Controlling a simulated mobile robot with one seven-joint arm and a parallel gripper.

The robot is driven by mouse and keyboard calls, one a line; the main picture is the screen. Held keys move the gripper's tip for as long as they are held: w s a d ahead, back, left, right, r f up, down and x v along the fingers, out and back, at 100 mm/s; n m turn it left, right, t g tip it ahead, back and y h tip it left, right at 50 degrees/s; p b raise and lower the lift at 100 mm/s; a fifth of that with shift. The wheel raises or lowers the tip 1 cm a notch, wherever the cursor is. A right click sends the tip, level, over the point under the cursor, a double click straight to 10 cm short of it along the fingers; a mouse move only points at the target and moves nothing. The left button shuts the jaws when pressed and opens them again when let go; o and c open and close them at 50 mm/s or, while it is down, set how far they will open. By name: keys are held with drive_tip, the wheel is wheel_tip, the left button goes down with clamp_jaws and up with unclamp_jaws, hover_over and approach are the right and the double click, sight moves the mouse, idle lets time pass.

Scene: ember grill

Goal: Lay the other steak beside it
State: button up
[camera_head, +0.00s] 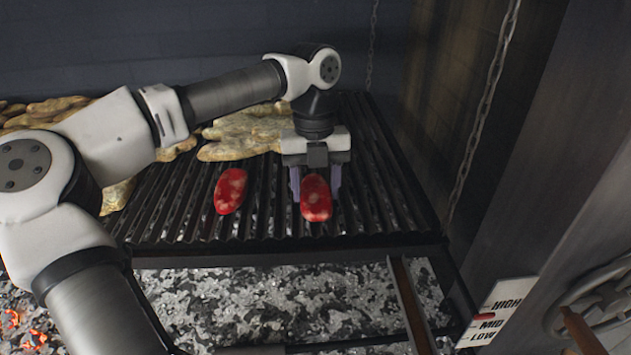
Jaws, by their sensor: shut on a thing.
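One red marbled steak (230,191) lies flat on the dark slatted grill grate (165,205). A second red steak (316,199) is to its right, between the fingers of my gripper (315,185), with a gap of bare slats between the two steaks. My gripper points down and is shut on this second steak. The steak is at or just above the slats; I cannot tell if it touches them.
Several pale flat pieces of food (245,135) lie behind and left on the grate. Chains (485,110) hang at the right, near a HIGH/MID/LOW sign (493,312) and a wheel (597,305). Grey coals (270,300) lie below. Bare slats show right of my gripper.

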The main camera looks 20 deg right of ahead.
sight(314, 185)
drive_tip(key=shift+f, duration=0.1)
drive_tip(key=o, duration=1)
drive_tip(key=shift+o, duration=0.2)
wheel_tip(314, 185, up, 12)
drive_tip(key=w+b, duration=0.1)
drive_tip(key=shift+w+b, duration=0.2)
drive_tip(key=shift+b, duration=0.2)
drive_tip(key=shift+d, duration=0.1)
